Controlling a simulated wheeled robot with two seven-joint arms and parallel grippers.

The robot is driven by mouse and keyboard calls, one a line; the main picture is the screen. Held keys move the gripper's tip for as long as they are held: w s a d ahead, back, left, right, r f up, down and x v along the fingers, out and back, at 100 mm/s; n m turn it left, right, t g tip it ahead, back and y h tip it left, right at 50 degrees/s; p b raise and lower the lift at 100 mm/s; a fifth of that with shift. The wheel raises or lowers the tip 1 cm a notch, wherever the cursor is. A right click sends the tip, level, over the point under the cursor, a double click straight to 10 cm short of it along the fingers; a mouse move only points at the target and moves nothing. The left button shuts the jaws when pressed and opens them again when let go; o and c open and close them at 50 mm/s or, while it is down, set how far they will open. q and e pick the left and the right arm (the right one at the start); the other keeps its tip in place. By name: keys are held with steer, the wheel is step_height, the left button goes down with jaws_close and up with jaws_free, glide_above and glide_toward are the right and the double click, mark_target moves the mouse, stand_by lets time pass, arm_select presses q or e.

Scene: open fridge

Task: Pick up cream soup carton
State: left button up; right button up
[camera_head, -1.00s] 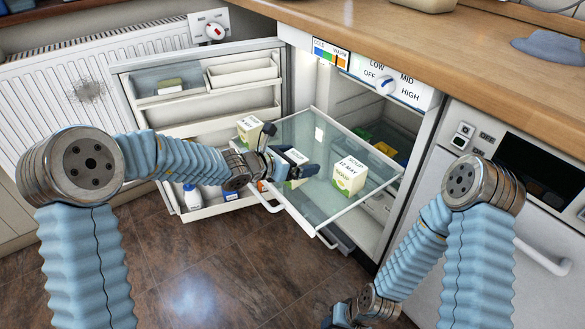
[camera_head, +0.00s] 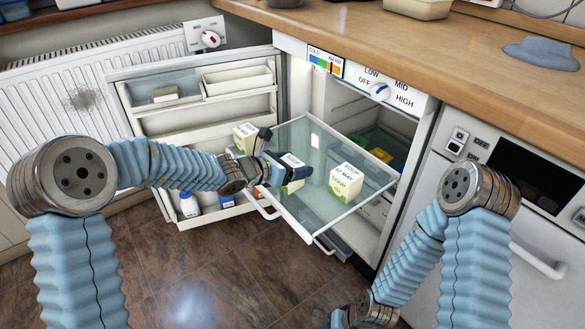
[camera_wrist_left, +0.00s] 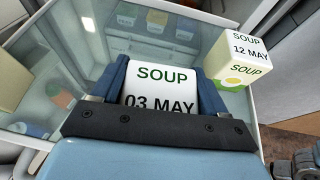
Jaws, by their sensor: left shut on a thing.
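My left gripper (camera_head: 278,160) is shut on a white soup carton (camera_head: 293,161), over the pulled-out glass shelf (camera_head: 312,205). In the left wrist view this carton (camera_wrist_left: 161,88) sits between the two dark blue fingers and its top reads "SOUP 03 MAY". Its lower part is hidden, so I cannot tell whether it touches the shelf. A second carton, marked "12 MAY" (camera_head: 346,181), stands to the right. A third carton (camera_head: 246,137) stands to the left, near the shelf edge. My right gripper (camera_head: 341,318) is low at the bottom edge, partly cut off; its fingers are unclear.
The open fridge door (camera_head: 205,115) has racks with a white bottle (camera_head: 189,203) and small packs. Yellow and green items (camera_head: 380,154) lie inside the fridge on the right. The wooden counter (camera_head: 400,55) runs above. The floor in front is clear.

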mark_target(293, 160)
arm_select(q)
step_height(293, 160, up, 3)
steer(key=shift+s+r+p, duration=0.1)
steer(key=shift+s+p, duration=0.05)
steer(key=shift+p, duration=0.15)
steer(key=s+a+r, duration=0.2)
steer(key=s+r, duration=0.7)
steer(key=s, duration=0.4)
steer(key=shift+s+a, duration=0.25)
steer(key=shift+a, duration=0.05)
